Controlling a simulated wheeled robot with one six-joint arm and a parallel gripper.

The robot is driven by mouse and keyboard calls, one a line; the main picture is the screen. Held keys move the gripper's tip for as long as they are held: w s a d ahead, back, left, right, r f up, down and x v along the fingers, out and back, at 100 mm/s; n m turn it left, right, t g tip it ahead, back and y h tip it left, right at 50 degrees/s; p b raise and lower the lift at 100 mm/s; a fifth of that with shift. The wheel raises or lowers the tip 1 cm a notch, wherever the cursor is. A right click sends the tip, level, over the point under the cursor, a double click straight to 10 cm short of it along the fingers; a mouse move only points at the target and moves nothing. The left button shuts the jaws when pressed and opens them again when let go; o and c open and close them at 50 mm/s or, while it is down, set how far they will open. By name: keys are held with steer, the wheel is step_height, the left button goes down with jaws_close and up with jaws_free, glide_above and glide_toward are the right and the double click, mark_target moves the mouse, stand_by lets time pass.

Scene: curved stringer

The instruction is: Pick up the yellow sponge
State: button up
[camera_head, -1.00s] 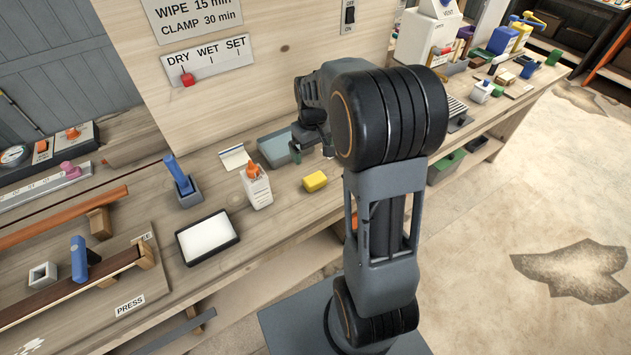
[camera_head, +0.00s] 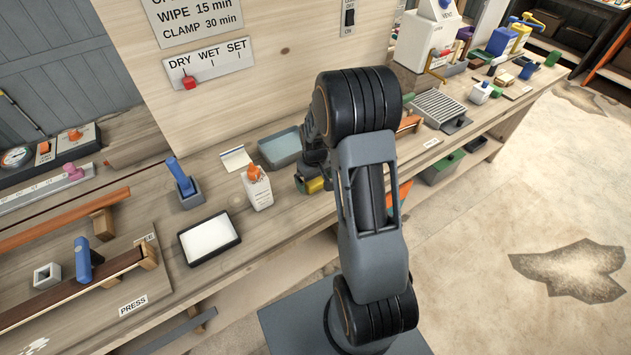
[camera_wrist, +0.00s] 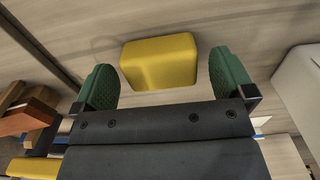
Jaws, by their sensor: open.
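The yellow sponge (camera_wrist: 160,64) lies on the wooden bench top. In the wrist view it sits between and just beyond the two green finger pads of my gripper (camera_wrist: 168,84). The jaws are open, with a gap on each side of the sponge, so neither pad looks to be touching it. In the head view my gripper (camera_head: 308,183) is low over the bench and partly behind my arm. Only part of the sponge (camera_head: 317,185) shows there, beside the gripper.
A white glue bottle (camera_head: 258,188) with an orange cap stands close to the left of my gripper. A grey-blue tray (camera_head: 281,149) lies behind, and a dark-rimmed white pad (camera_head: 209,238) lies further left. The bench's front edge runs close by the sponge.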

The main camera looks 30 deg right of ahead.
steer(key=shift+f, duration=0.45)
steer(key=shift+c, duration=0.5)
steer(key=c, duration=0.9)
steer(key=shift+o, duration=0.2)
steer(key=shift+r, duration=0.1)
steer(key=shift+r, duration=0.55)
steer(key=s+a+r+b, duration=0.2)
steer(key=s+a+r, duration=0.6)
steer(key=a+r, duration=0.3)
steer(key=shift+s+a+r, duration=0.15)
steer(key=shift+s+r, duration=0.05)
steer(key=shift+r, duration=0.2)
